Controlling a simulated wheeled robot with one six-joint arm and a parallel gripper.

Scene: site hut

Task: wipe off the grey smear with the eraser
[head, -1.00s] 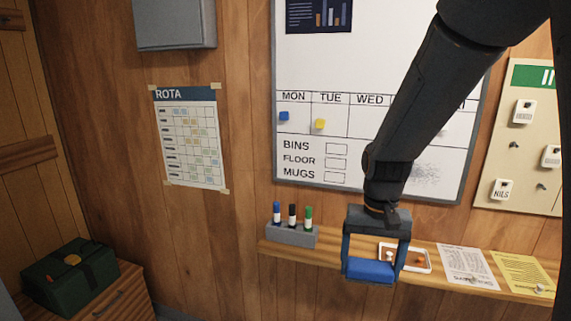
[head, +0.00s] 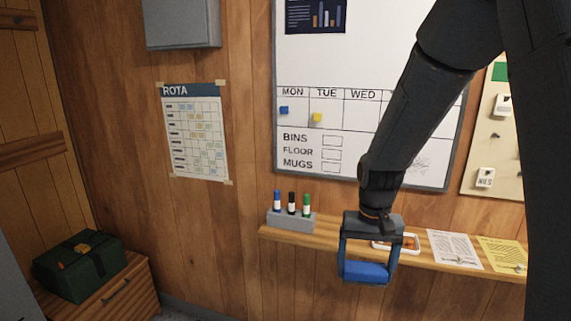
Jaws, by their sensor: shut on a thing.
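My gripper (head: 367,265) is shut on a blue eraser (head: 365,272), held between its two fingers in front of the shelf and below the whiteboard. The eraser is apart from the board. The whiteboard (head: 375,145) hangs on the wood wall, with a MON, TUE, WED row and a BINS, FLOOR, MUGS list. The grey smear (head: 421,167) is faint on the board's lower right, just right of my arm, which hides part of that area.
The wooden shelf (head: 335,241) carries a pen holder (head: 291,221) with three markers, a white tray (head: 410,243) partly behind my gripper, and white (head: 454,250) and yellow (head: 502,254) papers. A tag board (head: 490,150) hangs at right. A green case (head: 79,266) sits at lower left.

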